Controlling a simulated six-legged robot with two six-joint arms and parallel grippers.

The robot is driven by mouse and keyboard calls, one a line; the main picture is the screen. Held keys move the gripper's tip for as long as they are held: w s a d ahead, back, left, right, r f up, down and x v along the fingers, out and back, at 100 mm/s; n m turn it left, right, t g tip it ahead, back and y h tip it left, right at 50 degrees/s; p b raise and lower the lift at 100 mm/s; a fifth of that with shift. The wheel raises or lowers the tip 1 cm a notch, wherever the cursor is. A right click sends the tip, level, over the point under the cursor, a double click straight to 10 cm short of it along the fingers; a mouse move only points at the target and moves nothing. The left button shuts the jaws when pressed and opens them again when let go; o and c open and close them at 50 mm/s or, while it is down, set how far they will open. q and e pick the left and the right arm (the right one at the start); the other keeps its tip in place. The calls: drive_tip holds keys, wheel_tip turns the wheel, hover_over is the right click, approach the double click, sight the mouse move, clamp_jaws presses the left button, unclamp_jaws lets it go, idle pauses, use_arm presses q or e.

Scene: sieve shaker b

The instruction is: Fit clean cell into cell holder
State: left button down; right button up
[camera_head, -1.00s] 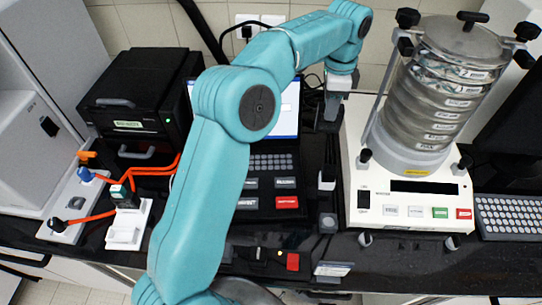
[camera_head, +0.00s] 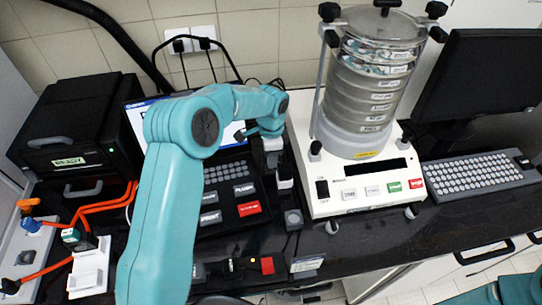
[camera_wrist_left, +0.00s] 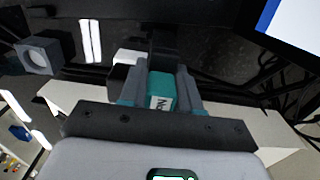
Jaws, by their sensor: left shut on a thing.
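My left gripper (camera_head: 272,152) is between the laptop and the sieve shaker. The left wrist view shows it (camera_wrist_left: 166,82) shut on a small teal block with a white label (camera_wrist_left: 160,92), most likely the cell; only the start of the label, "No", is readable. A white-topped black block (camera_head: 284,174) stands just in front of the gripper; its white part also shows in the left wrist view (camera_wrist_left: 127,57). I cannot tell for sure whether this is the cell holder, or whether the held piece touches it. My right gripper is out of view.
A grey block with a round face (camera_head: 293,219) is near the front. A white stand (camera_head: 90,272) and orange cables are at far left. A keyboard (camera_head: 478,175) is right.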

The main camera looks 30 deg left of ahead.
use_arm(q)
drive_tip(key=shift+s+a+f, duration=0.1)
drive_tip(key=shift+a+f, duration=0.1)
drive_tip(key=shift+f, duration=0.05)
drive_tip(key=shift+s+a, duration=0.1)
drive_tip(key=shift+d, duration=0.2)
drive_tip(key=c, duration=1.1)
unclamp_jaws()
drive_tip(key=shift+f, duration=0.1)
drive_tip(key=o, duration=0.3)
drive_tip(key=shift+w, duration=0.2)
drive_tip(key=shift+s+a, duration=0.1)
drive_tip(key=shift+s, duration=0.1)
